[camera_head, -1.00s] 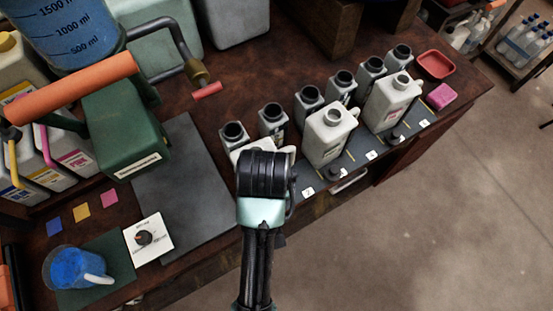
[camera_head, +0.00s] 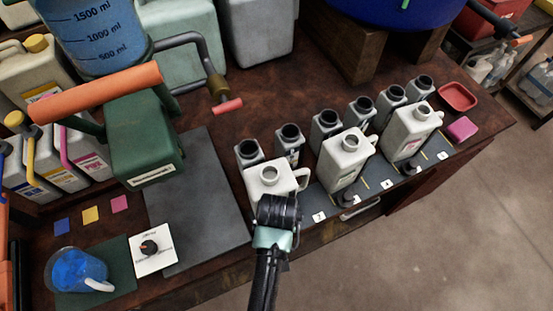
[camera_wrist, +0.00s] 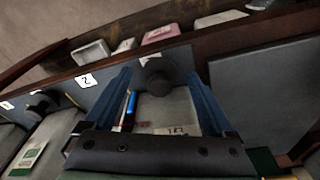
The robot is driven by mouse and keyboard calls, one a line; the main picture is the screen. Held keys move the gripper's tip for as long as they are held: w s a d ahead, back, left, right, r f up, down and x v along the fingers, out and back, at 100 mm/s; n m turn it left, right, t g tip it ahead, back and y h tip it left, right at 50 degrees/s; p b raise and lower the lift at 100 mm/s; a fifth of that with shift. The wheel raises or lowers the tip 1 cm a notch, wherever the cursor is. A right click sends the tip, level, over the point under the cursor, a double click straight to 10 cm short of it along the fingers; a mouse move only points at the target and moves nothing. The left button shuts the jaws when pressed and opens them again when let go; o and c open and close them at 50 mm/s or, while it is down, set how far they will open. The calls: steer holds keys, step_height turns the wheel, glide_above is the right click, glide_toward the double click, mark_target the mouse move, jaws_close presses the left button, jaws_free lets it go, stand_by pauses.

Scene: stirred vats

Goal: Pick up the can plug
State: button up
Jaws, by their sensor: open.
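The can plug (camera_wrist: 160,75), dark and round with a knob, shows in the wrist view between the two blue fingers near their tips. My gripper (camera_wrist: 160,74) is open, a gap shows on each side of the plug, and I cannot tell the height between them. In the head view my gripper (camera_head: 278,210) is in front of the nearest white can (camera_head: 268,180) and hides this plug. Two similar dark plugs lie in front of the other white cans, one at the middle can (camera_head: 345,198) and one at the far can (camera_head: 409,168).
Several small grey bottles with dark necks (camera_head: 290,140) stand behind the cans. A red tray (camera_head: 458,97) and pink block (camera_head: 462,129) lie at the right end. A dark mat (camera_head: 195,205), dial plate (camera_head: 153,250) and blue-filled jug (camera_head: 78,272) lie left. The table's front edge is close.

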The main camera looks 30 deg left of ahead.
steer(key=shift+f, duration=0.35)
steer(key=c, duration=1.4)
steer(key=shift+r, duration=0.15)
